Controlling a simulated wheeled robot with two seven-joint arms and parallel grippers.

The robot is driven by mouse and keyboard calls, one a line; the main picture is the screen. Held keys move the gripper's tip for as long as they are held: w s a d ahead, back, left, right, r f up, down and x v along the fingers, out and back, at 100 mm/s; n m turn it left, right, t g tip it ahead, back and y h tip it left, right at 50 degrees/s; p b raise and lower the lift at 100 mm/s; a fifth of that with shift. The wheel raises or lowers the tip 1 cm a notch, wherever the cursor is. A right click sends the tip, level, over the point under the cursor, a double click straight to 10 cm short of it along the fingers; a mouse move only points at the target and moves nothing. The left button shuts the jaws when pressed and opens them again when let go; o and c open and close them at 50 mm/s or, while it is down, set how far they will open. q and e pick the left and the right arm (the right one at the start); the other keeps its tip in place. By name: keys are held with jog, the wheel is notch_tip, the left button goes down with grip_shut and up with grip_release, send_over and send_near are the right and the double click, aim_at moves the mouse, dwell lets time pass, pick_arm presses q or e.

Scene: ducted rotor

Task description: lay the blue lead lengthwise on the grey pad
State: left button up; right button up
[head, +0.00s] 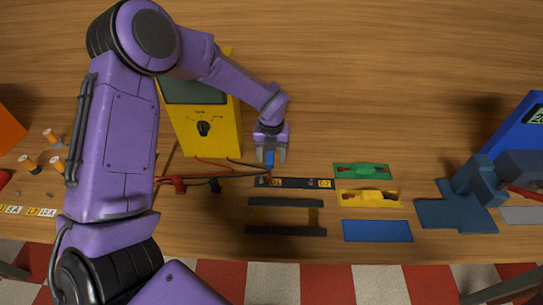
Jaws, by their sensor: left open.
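My left gripper (270,158) points down at the middle of the table, just in front of the yellow meter, with its fingers apart. A small blue piece shows between or behind its fingers; I cannot tell whether it is a lead or part of the gripper. I cannot make out the blue lead for certain elsewhere. A grey pad (522,215) lies at the right edge, partly cut off by the frame, far from my left gripper. A plain blue pad (377,231) lies bare at the front. My right gripper is not in view.
The yellow meter (216,128) stands behind, with red and black leads near it. Green (350,171) and yellow (368,199) leads lie on matching pads. Dark bars (285,202) lie in front. A blue-grey fixture (455,210) and blue meter (514,137) stand right. The back right is clear.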

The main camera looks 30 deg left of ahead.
pick_arm(q)
jog(key=shift+s+r, duration=0.25)
jog(key=shift+s, duration=0.35)
jog(key=c, duration=0.4)
grip_shut()
